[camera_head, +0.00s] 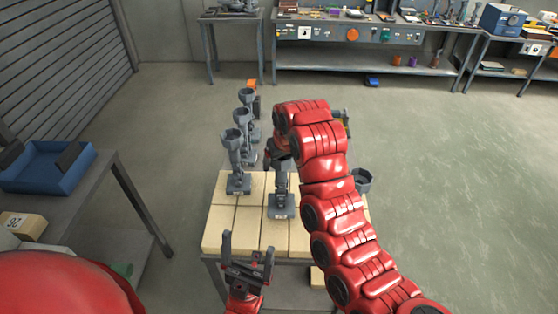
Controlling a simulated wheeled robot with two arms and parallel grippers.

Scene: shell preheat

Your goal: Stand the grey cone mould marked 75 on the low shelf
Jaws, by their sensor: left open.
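Several grey cup-topped pieces on stems stand upright on and behind the wooden-topped stand (214,238). The nearest full one (234,160) is at its left. Another grey piece (281,205) stands in the middle, its upper part hidden by my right arm. A grey cup (362,180) shows right of that arm. I cannot read a 75 on any of them. My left gripper (248,245) is open and empty at the stand's front edge, short of the pieces. My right gripper (277,157) is mostly hidden by its arm, close to the middle piece; its jaws cannot be made out.
A side table at left holds a blue tray (42,178) and a marked box (22,225); a lower shelf (128,245) runs beneath it. A long workbench (340,50) with a low shelf (350,79) stands at the back. The floor at right is clear.

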